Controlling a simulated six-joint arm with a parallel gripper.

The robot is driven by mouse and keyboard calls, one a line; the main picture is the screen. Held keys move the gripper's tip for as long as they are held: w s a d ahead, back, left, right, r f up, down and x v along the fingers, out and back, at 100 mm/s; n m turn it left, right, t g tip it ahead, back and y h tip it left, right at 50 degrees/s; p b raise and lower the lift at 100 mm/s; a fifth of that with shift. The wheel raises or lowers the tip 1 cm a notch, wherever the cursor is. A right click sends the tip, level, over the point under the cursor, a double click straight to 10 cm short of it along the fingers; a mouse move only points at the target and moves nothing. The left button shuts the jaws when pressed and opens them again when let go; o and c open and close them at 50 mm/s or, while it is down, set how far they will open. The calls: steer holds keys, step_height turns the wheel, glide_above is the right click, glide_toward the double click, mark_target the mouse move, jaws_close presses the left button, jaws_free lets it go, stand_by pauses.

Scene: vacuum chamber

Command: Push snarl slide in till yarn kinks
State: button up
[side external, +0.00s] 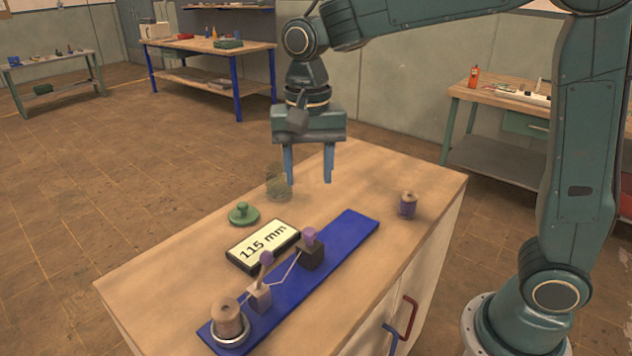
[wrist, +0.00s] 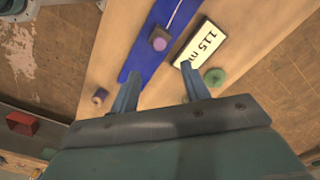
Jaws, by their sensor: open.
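A blue board (side external: 345,236) lies along the wooden bench. A dark block with a purple knob (side external: 311,252), seemingly the snarl slide, sits on it; it also shows in the wrist view (wrist: 159,39). A paler block with a purple knob (side external: 260,295) stands nearer the camera. Pale yarn (side external: 286,268) runs between the two blocks in a bent line. A wooden spool (side external: 229,320) stands in a ring at the board's near end. My gripper (side external: 309,181) is open and empty above the bench, apart from the blocks; its fingers also show in the wrist view (wrist: 159,72).
A display reading 115 mm (side external: 262,245) lies beside the board. A green knobbed disc (side external: 243,214) and a see-through mesh-like object (side external: 278,184) are behind it. A purple-wound spool (side external: 408,205) stands at the right. The bench between this spool and the board is clear.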

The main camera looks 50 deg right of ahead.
mark_target(309, 230)
step_height(309, 230, down, 12)
steer(key=shift+r, duration=0.1)
stand_by(0.5)
jaws_close()
